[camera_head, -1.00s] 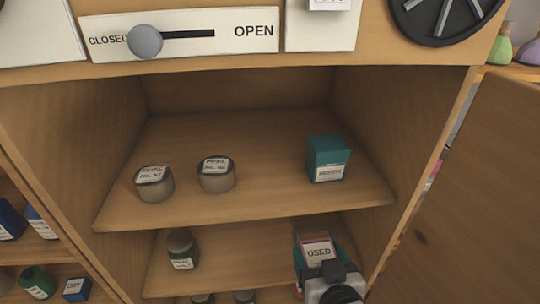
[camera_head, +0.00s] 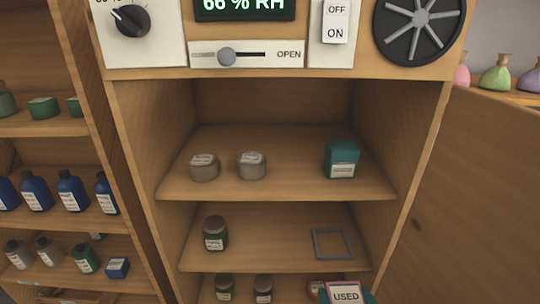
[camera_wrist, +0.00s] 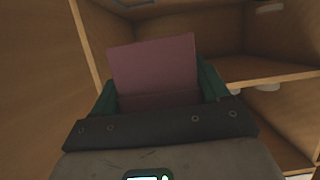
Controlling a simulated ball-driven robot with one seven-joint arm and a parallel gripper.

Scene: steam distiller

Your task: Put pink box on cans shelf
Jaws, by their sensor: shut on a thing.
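The pink box (camera_head: 345,293) with a white "USED" label is at the bottom edge of the head view, in front of the cabinet. In the wrist view the pink box (camera_wrist: 155,68) stands upright between the teal fingers. My gripper (camera_wrist: 158,90) is shut on it. In the head view my gripper (camera_head: 346,298) is mostly cut off by the bottom edge. The top shelf (camera_head: 280,180) holds two short grey cans, the left can (camera_head: 204,167) and the right can (camera_head: 252,165), and a teal box (camera_head: 341,159) at its right.
The middle shelf (camera_head: 270,245) holds a green jar (camera_head: 215,233) and a flat grey square outline (camera_head: 333,244). A lower shelf holds jars (camera_head: 263,289). An open wooden door (camera_head: 475,190) stands at right. The top shelf is clear between the right can and teal box.

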